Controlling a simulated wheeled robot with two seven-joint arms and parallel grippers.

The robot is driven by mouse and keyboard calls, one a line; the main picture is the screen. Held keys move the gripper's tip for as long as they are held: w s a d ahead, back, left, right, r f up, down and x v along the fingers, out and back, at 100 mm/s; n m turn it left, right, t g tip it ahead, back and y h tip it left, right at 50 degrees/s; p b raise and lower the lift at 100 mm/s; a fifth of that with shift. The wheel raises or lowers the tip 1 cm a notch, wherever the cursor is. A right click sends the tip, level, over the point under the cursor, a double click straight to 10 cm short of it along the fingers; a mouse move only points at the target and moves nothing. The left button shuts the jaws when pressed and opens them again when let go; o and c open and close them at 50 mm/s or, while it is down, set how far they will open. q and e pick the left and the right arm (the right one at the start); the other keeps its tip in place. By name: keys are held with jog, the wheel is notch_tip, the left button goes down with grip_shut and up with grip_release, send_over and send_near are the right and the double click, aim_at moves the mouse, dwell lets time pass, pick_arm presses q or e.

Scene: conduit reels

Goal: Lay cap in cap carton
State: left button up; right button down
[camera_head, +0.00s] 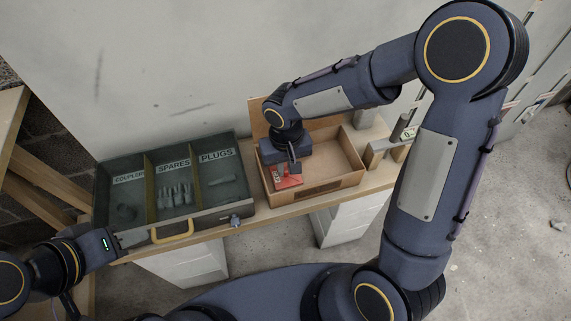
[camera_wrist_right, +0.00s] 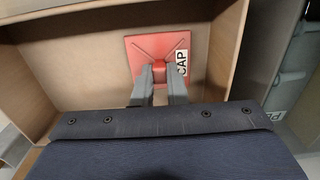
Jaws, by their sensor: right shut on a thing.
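The cap (camera_head: 287,180) is a red square plate with a raised grip and a white label reading CAP (camera_wrist_right: 181,62). My right gripper (camera_head: 294,167) is shut on the cap's grip, as the right wrist view (camera_wrist_right: 159,78) shows. The cap is inside the outline of the open cardboard cap carton (camera_head: 335,182), at its left side. It looks flat and close to the carton floor; whether it touches cannot be told. My left gripper (camera_head: 117,244) is by the drawer's front left corner, and its fingers are too small to read.
An open grey drawer (camera_head: 210,216) with compartments marked COUPLERS, SPARES and PLUGS stands left of the carton. It has a yellow handle (camera_head: 172,232). The carton's right half is bare.

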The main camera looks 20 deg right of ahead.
jog(key=shift+f, duration=0.2)
jog(key=c, duration=1.4)
grip_release()
jog(key=shift+o, duration=0.2)
jog(key=shift+r, duration=0.1)
notch_tip(320, 180, up, 10)
jog(key=p, duration=0.7)
jog(key=shift+p, duration=0.4)
